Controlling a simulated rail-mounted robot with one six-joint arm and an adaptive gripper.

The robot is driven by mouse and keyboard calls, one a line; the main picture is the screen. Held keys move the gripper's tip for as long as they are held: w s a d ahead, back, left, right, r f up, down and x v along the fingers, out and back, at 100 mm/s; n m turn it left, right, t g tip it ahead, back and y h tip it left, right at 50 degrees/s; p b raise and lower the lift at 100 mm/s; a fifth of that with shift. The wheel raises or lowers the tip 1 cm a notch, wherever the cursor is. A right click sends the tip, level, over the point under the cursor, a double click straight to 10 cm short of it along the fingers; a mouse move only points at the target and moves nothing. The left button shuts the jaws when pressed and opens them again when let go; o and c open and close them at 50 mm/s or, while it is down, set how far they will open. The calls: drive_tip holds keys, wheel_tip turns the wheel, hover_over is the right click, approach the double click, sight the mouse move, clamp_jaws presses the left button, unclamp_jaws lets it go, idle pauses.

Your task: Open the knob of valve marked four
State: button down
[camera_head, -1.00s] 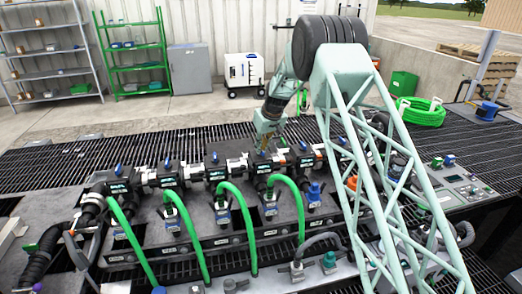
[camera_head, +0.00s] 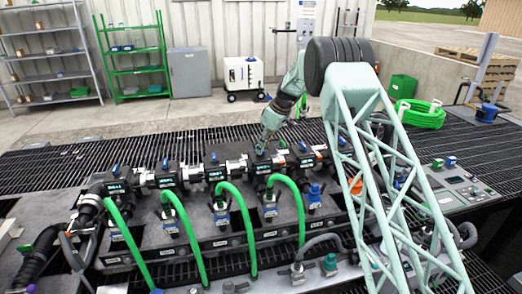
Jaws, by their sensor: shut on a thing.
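The manifold is a row of black valves with small lit labels, too small to read for certain. The fourth valve from the left (camera_head: 263,168) sits above a green hose. My gripper (camera_head: 262,151) points down onto the top of this valve and is shut on its knob. The knob is hidden by my gripper, so which way it is turned cannot be seen. The neighbouring valves carry blue knobs, such as the third valve's knob (camera_head: 214,157) and the fifth valve's knob (camera_head: 303,146).
Green hoses (camera_head: 240,218) arch from the valves to the front rail. My pale green lattice arm crosses the right side and hides part of the manifold. A control panel (camera_head: 457,187) stands at the right. Shelves and a grey cabinet (camera_head: 190,72) stand far behind.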

drive_tip(key=n+g+p, duration=0.1)
drive_tip(key=n, duration=0.3)
drive_tip(key=shift+w+g+p, duration=0.1)
drive_tip(key=shift+g+p, duration=0.3)
drive_tip(key=shift+n+g+p, duration=0.6)
drive_tip(key=shift+n+p, duration=0.75)
drive_tip(key=shift+n, duration=0.25)
drive_tip(key=shift+f+n+g+p, duration=0.1)
drive_tip(key=shift+n+g+p, duration=0.2)
drive_tip(key=shift+n+p, duration=0.55)
drive_tip(key=c, duration=2.7)
unclamp_jaws()
drive_tip(key=shift+w, duration=0.1)
drive_tip(key=shift+c, duration=0.2)
drive_tip(key=shift+r, duration=0.2)
drive_tip(key=s+v, duration=0.1)
drive_tip(key=v, duration=0.6)
drive_tip(key=shift+w, duration=0.45)
drive_tip(key=shift+d+r, duration=0.15)
drive_tip(key=shift+r, duration=0.05)
